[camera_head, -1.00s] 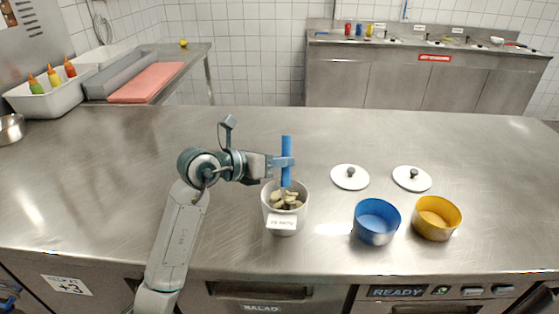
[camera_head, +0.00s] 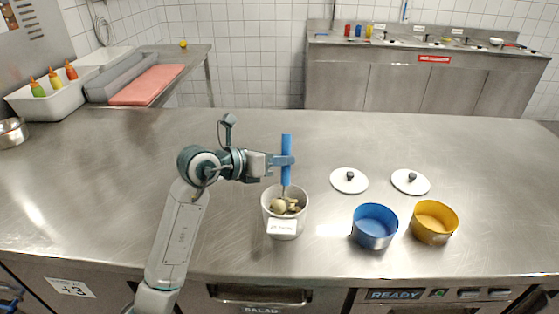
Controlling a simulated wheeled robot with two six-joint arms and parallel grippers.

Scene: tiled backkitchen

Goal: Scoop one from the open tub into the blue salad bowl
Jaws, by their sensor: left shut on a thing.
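The open tub (camera_head: 283,228) is a white, labelled container on the steel counter. Pale pieces (camera_head: 291,208) and darker ones lie inside it. My left gripper (camera_head: 284,161) is shut on the blue handle of a scoop (camera_head: 286,146), held upright above the tub. The scoop's lower end is inside the tub's mouth, and a pale rounded piece (camera_head: 278,205) shows at it; I cannot tell whether it rests in the scoop. The blue salad bowl (camera_head: 374,240) stands to the right of the tub and looks empty. My right gripper is not in view.
A yellow bowl (camera_head: 434,236) stands just right of the blue one. Two white lids (camera_head: 348,187) (camera_head: 411,188) with dark knobs lie behind the bowls. A white bin (camera_head: 62,104) of sauce bottles is at the far left. The counter is clear between tub and blue bowl.

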